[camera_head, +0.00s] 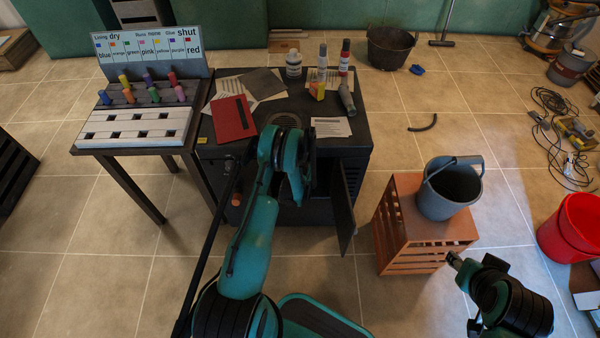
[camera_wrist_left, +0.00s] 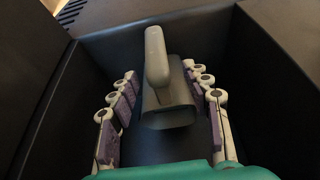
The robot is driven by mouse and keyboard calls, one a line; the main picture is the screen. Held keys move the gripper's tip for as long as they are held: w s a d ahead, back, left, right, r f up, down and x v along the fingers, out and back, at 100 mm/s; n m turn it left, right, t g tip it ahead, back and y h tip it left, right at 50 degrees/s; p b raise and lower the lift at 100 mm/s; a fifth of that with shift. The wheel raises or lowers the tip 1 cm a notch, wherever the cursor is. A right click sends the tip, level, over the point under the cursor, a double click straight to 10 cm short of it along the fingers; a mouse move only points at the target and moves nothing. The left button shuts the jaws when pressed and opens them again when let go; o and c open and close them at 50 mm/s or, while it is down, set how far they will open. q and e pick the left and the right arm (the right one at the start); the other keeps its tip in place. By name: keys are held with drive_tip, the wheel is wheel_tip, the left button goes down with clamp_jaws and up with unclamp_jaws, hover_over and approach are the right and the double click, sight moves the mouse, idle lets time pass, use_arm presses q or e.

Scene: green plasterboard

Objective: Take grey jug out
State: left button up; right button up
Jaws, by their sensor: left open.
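The grey jug (camera_wrist_left: 172,100) stands inside a dark compartment in the left wrist view, with its handle (camera_wrist_left: 156,56) facing me. My left gripper (camera_wrist_left: 165,88) is open, with one finger on each side of the jug; I cannot tell whether they touch it. In the head view the jug and the left gripper's fingertips are hidden behind my left arm, which reaches to the front of the black cabinet (camera_head: 350,138). The cabinet's door (camera_head: 343,208) stands open. My right gripper (camera_head: 453,260) shows at the lower right, away from the cabinet; its jaw opening is unclear.
Bottles, papers and a red folder (camera_head: 233,118) lie on the cabinet top. A table with colored pegs (camera_head: 130,135) stands left. A grey bucket (camera_head: 449,190) sits on a wooden crate (camera_head: 402,225) at right. Compartment walls (camera_wrist_left: 262,80) are close around the gripper.

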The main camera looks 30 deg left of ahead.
use_arm(q)
drive_tip(key=b+x, duration=0.2)
drive_tip(key=x, duration=0.2)
drive_tip(key=shift+w+f, duration=0.2)
drive_tip(key=shift+f, duration=0.1)
drive_tip(key=shift+r, duration=0.15)
clamp_jaws()
drive_tip(key=shift+r, duration=0.1)
